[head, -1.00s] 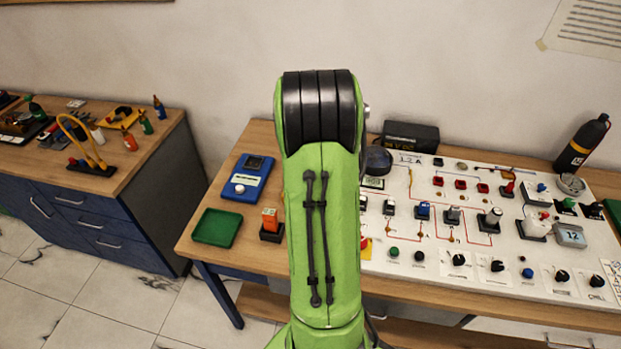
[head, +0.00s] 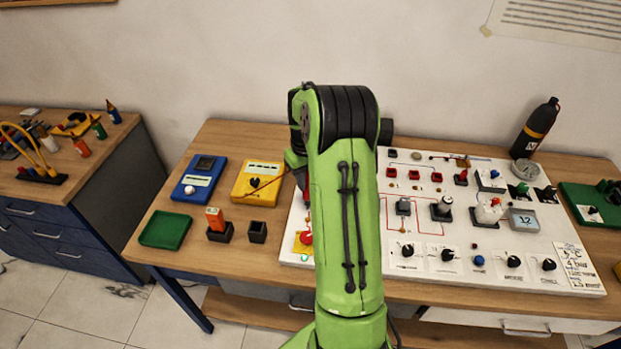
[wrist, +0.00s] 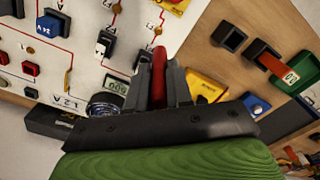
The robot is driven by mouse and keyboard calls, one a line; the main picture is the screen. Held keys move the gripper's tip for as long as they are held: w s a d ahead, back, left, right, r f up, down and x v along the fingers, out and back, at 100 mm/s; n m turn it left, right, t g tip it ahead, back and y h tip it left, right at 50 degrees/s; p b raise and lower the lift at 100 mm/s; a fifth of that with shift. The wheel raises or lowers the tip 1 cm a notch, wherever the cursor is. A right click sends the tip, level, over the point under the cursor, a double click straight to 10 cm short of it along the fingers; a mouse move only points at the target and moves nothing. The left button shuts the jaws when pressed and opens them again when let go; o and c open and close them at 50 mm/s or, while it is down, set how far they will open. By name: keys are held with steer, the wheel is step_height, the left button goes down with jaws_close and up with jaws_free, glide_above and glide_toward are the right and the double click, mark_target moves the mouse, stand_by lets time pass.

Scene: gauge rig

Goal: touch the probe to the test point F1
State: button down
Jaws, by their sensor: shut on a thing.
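My gripper is hidden behind my green arm in the head view. In the wrist view my gripper (wrist: 158,72) is shut on a red probe (wrist: 159,68), held between the two dark fingers. The probe tip is hard to make out, and I cannot tell whether it touches anything. A white panel with red circuit lines shows in the head view (head: 450,205) and beside the gripper in the wrist view (wrist: 85,35). Small brass points (head: 415,187) sit on the panel.
A yellow meter (head: 246,197) with a red lead (head: 275,180), a blue meter (head: 182,192), a green tray (head: 150,242) and an empty black holder (head: 257,236) lie left of the panel. Knobs and switches stand up from the panel. My arm hides its left part.

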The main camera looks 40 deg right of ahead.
mark_target(308, 197)
steer(key=shift+s+d+f+b, duration=0.2)
steer(key=shift+f+b, duration=0.15)
steer(key=shift+f, duration=0.1)
step_height(308, 197, down, 7)
steer(key=b, duration=0.5)
steer(key=shift+w+r, duration=0.1)
steer(key=shift+r, duration=0.15)
step_height(308, 197, up, 8)
steer(key=p, duration=0.6)
steer(key=shift+r+p, duration=0.1)
steer(key=shift+p, duration=0.25)
steer(key=shift+f, duration=0.2)
